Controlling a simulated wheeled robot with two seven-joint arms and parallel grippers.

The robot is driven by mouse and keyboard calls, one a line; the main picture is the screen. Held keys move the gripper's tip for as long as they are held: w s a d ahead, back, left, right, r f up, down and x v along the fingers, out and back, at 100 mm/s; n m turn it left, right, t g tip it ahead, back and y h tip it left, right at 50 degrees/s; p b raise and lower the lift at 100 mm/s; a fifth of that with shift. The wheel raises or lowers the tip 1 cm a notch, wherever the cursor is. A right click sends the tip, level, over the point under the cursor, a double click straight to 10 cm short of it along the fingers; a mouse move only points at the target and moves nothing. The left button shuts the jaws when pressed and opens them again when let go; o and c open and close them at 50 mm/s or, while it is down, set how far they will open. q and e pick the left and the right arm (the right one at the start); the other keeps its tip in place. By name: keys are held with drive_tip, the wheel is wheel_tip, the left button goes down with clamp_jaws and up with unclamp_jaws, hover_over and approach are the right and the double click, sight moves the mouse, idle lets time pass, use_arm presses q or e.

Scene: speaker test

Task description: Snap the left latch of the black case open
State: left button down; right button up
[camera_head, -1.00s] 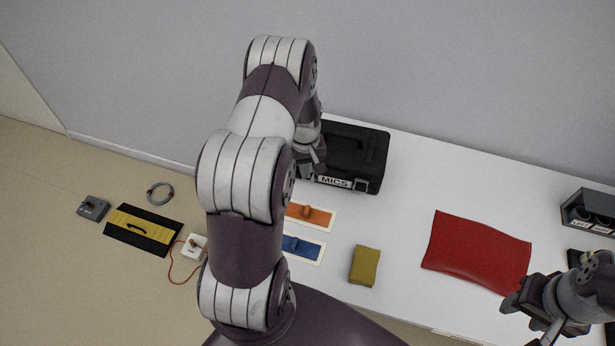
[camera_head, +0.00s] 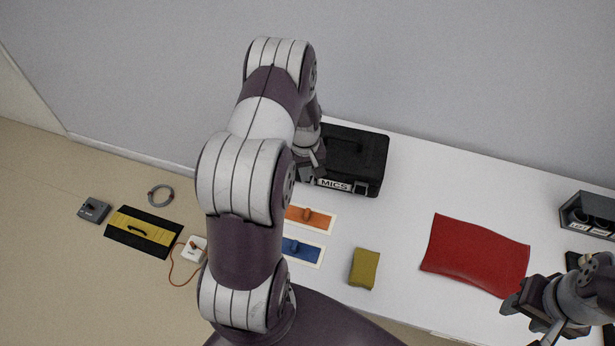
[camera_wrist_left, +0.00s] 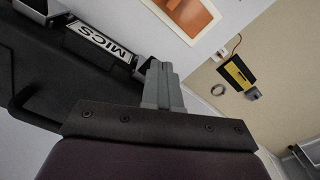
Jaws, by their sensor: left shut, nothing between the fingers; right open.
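The black case (camera_head: 362,150) stands at the back left of the white table, with a MICS label (camera_head: 335,184) on its front. Its right latch (camera_head: 361,188) shows at the label's right end. The left latch (camera_wrist_left: 144,68) shows only in part in the left wrist view, behind my left gripper's fingers. My left gripper (camera_head: 308,182) is shut and empty at the case's front left corner; it also shows in the left wrist view (camera_wrist_left: 161,72). I cannot tell whether it touches the latch. My right gripper (camera_head: 523,322) is open and empty at the table's front right.
Orange (camera_head: 325,219) and blue (camera_head: 313,253) handled panels and an olive block (camera_head: 364,268) lie in front of the case. A red cloth (camera_head: 475,256) lies to the right, and a dark box (camera_head: 590,205) stands at the far right. My left arm hides the table's left part.

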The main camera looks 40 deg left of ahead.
use_arm(q)
drive_tip(key=r+p, duration=0.1)
drive_tip(key=r, duration=0.1)
drive_tip(key=s+r+p, duration=0.1)
drive_tip(key=p, duration=0.1)
drive_tip(key=r+p, duration=0.1)
drive_tip(key=r, duration=0.1)
drive_tip(key=shift+s+d+r, duration=0.3)
drive_tip(key=shift+r, duration=0.05)
